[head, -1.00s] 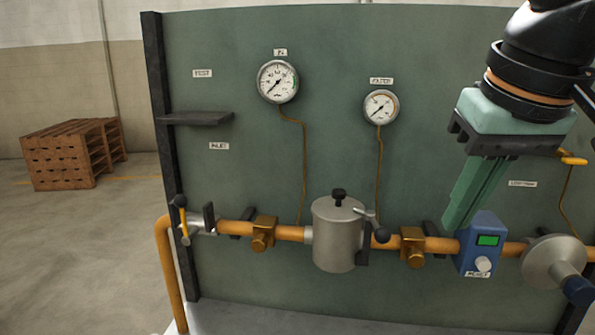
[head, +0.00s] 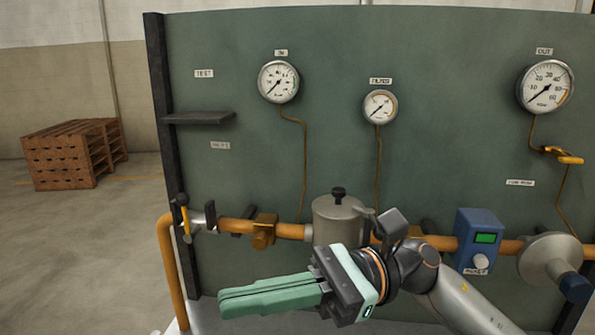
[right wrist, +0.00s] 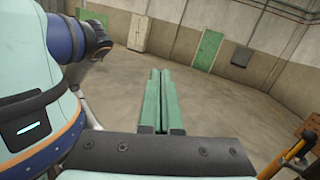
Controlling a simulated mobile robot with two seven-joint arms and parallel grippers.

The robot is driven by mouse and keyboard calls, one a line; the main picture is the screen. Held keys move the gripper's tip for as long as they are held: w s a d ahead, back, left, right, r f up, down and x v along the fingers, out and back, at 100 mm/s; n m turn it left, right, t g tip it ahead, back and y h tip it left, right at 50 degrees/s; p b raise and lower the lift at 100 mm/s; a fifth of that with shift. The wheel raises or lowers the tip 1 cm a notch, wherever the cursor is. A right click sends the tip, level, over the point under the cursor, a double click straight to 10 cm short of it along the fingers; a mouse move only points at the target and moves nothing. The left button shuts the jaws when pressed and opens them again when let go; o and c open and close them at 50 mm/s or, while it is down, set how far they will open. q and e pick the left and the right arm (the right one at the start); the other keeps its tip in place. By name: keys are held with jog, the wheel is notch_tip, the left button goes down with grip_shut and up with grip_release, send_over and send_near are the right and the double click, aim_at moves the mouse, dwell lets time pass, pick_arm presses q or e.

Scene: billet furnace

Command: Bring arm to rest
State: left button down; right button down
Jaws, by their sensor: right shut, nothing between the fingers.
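My right gripper (head: 222,299) is low in front of the panel in the head view, pointing left, with its green fingers together and nothing between them. Its arm comes in from the lower right and covers the lower part of the grey filter canister (head: 335,215) and part of the orange pipe. In the right wrist view the same fingers (right wrist: 155,72) lie side by side, pointing out over open floor. My left gripper is not seen in the head view.
The green panel (head: 420,45) carries several gauges, an orange pipe (head: 288,231), a blue box with a green display (head: 478,242) and a grey round fitting (head: 548,258). A small shelf (head: 198,118) juts out at left. Wooden pallets (head: 70,155) stand far left; floor between is clear.

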jog(key=w+d+f+m+t, duration=0.4)
jog(key=w+f+m+t, duration=0.3)
jog(key=m+t, duration=0.8)
jog(key=w+d+f+m+t, duration=0.5)
jog(key=m+t, duration=0.4)
jog(key=m, duration=1.1)
jog(key=w+d+f+m+t+h, duration=0.2)
jog(key=d+f+m+h, duration=0.1)
jog(key=f+m+h, duration=0.65)
jog(key=s+d+f+m+g+h, duration=0.3)
jog(key=s+f+m, duration=0.4)
jog(key=f, duration=0.8)
jog(key=s+d+f+m+g+h, duration=0.3)
jog(key=s+d+f+m+g, duration=0.3)
jog(key=s+f, duration=0.7)
notch_tip(320, 180, down, 3)
jog(key=shift+d+r+m, duration=0.15)
jog(key=shift+r+m, duration=0.05)
jog(key=shift+m, duration=0.35)
